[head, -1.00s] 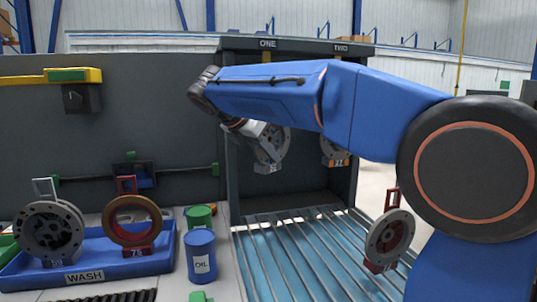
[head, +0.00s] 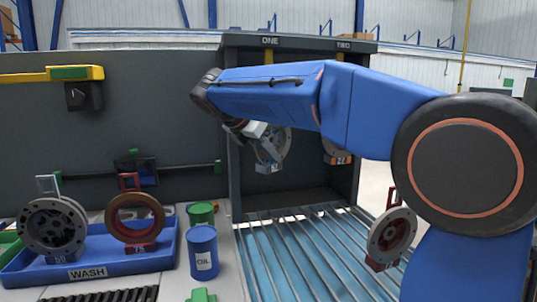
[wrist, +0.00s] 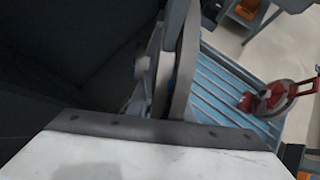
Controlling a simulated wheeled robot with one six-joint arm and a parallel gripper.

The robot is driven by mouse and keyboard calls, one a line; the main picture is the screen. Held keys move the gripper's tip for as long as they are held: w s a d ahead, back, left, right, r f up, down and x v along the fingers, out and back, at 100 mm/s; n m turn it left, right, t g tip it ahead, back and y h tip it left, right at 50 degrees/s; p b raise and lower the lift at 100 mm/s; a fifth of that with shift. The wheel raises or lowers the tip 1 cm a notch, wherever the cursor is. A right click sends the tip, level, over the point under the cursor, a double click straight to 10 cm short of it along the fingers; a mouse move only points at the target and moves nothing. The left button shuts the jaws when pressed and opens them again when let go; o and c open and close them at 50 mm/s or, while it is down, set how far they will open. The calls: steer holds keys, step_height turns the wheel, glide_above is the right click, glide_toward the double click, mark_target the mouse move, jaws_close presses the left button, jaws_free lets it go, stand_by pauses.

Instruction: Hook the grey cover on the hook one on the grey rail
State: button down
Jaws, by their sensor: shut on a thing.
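The grey cover (head: 272,149), a round disc with holes and a grey tag block below, is upright under the sign ONE. My gripper (head: 253,131) is shut on it at its left side, partly behind my blue arm. In the wrist view the grey cover (wrist: 183,70) shows nearly edge-on beyond my gripper's pale body; the fingertips are hard to make out. Hook one (head: 268,57) shows only as a short yellow piece below the grey rail (head: 303,43). My arm hides the cover's top, so I cannot tell whether it is on the hook.
A cover with an orange tag (head: 336,157) hangs under TWO, close to the right. A blue WASH tray (head: 130,262) holds two parts at left, with an OIL drum (head: 202,254) beside it.

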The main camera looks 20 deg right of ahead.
steer(key=c, duration=1.5)
jaws_free()
steer(key=shift+a, duration=0.1)
